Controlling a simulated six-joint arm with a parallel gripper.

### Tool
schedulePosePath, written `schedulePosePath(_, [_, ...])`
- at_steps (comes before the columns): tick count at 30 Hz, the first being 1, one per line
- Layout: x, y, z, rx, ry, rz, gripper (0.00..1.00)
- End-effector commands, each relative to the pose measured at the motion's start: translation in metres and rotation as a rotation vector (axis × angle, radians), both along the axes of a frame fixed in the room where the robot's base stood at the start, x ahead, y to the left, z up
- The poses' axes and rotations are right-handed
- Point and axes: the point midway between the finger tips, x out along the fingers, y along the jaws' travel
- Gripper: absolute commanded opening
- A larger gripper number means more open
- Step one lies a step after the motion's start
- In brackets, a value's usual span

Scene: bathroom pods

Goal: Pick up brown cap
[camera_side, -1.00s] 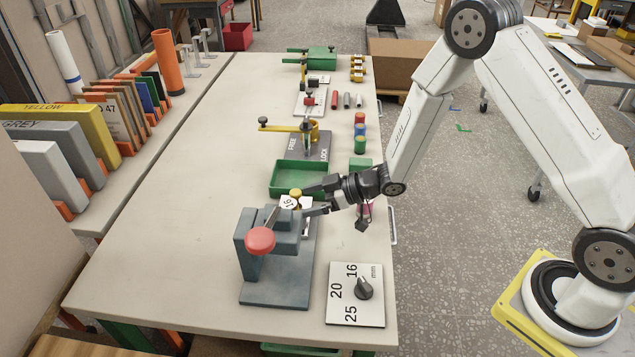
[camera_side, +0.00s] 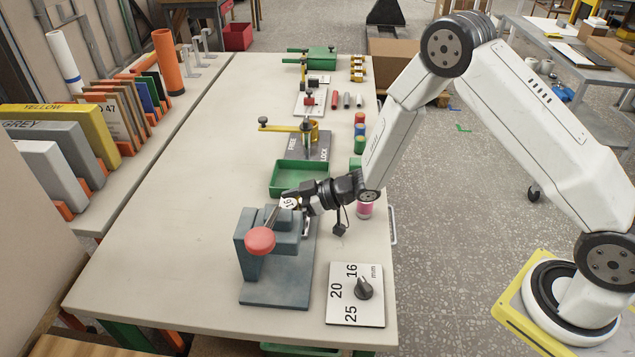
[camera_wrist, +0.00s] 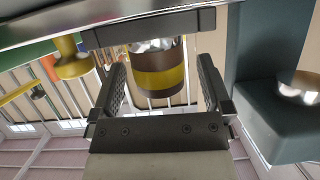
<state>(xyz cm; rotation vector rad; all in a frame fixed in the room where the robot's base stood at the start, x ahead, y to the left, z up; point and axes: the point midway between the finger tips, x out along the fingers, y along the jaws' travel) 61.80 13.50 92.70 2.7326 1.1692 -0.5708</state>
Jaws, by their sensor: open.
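A brown cap (camera_wrist: 142,60) with a yellow band shows in the wrist view, upright in the picture between the two fingers of my gripper (camera_wrist: 162,75). The fingers stand apart on either side of it, with visible gaps. In the side view my gripper (camera_side: 292,196) is low at the back of the grey-blue press, beside the white disc marked 16 (camera_side: 289,203). The cap cannot be made out there, as my gripper covers that spot.
The grey-blue press (camera_side: 271,285) with a red knob (camera_side: 260,241) stands just in front of my gripper. A green tray (camera_side: 299,178) lies behind it. A dial plate (camera_side: 345,310) is at the front right. The table's left side is clear.

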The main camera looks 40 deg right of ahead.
Motion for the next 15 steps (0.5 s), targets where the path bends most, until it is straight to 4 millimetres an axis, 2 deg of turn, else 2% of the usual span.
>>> schedulePosePath(8, [0.0000, -0.0003, 0.0002, 0.000, 0.000, 0.000, 0.99])
schedulePosePath(9, [-0.0001, -0.0004, 0.0002, 0.000, 0.000, 0.000, 0.93])
schedulePosePath(11, [-0.0001, -0.0004, 0.0003, 0.000, 0.000, 0.000, 0.74])
schedulePosePath(15, [-0.0001, -0.0004, 0.0003, 0.001, -0.001, 0.000, 0.29])
